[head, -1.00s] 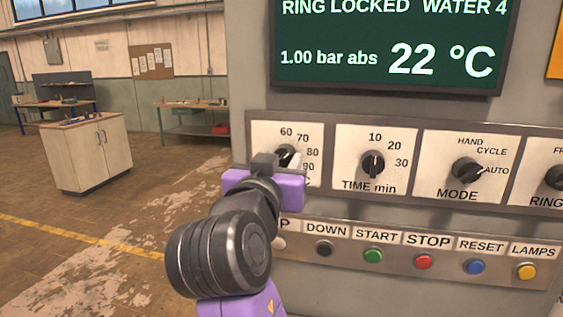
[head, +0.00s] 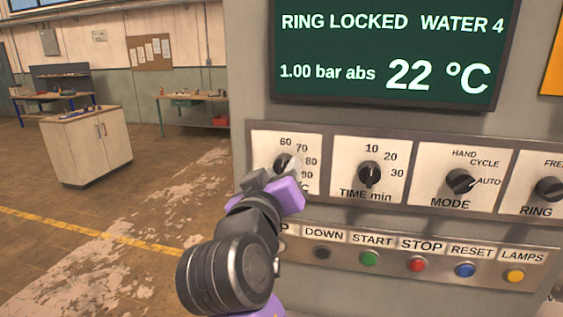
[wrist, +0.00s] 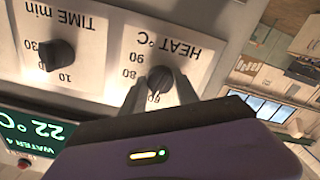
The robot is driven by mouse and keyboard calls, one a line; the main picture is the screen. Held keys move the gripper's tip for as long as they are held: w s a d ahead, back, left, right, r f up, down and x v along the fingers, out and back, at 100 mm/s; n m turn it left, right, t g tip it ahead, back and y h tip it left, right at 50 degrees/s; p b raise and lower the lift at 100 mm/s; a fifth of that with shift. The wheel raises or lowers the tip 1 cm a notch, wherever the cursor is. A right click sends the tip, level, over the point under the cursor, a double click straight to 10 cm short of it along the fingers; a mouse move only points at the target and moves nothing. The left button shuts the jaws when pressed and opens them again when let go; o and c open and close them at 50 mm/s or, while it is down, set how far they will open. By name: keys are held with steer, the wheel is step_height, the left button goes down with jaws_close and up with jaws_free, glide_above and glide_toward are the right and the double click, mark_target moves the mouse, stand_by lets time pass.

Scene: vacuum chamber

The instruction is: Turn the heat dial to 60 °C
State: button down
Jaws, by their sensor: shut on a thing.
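The heat dial (head: 283,162) is a black knob on a white plate at the left end of the control panel. Its scale shows 60, 70, 80 and 90. In the wrist view the heat dial (wrist: 160,78) appears upside down, between the two fingers. My gripper (head: 287,172) is shut on the knob, with its purple body tilted. In the wrist view my gripper (wrist: 160,88) has one finger on each side of the knob. The knob's narrow end seems to lie near the 60 mark, but the fingers hide part of the scale.
The time dial (head: 369,174) and mode dial (head: 460,181) sit to the right. A row of buttons, including green start (head: 370,258) and red stop (head: 417,264), runs below my gripper. The screen (head: 395,55) above reads 22 °C and ring locked. Open floor lies left.

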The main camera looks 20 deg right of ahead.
steer(key=shift+r+n+p, duration=0.1)
steer(key=shift+n+p, duration=0.65)
steer(key=shift+n, duration=0.35)
steer(key=c, duration=0.9)
jaws_free()
steer(key=shift+s+a, duration=0.1)
steer(key=b+v, duration=0.2)
steer(key=v, duration=0.5)
steer(key=shift+s+a, duration=0.15)
steer(key=shift+s, duration=0.05)
